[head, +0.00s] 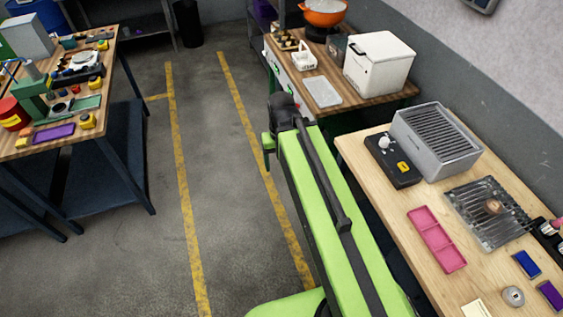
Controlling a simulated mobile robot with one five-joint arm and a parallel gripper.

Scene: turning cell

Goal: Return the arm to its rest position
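My green arm (335,215) with its black strip runs from the bottom centre up to a dark rounded joint (284,108) beside the right-hand benches. A short green part (268,146) shows just left of that joint. My gripper's fingers do not show; they are out of sight in this view. Whether anything is held cannot be seen.
A wooden bench (400,217) on the right holds a grey slatted box (437,140), a wire rack (487,212) and a pink tray (437,239). Behind it, another bench holds a white box (379,63). A cluttered table (112,68) stands left. Floor between is clear.

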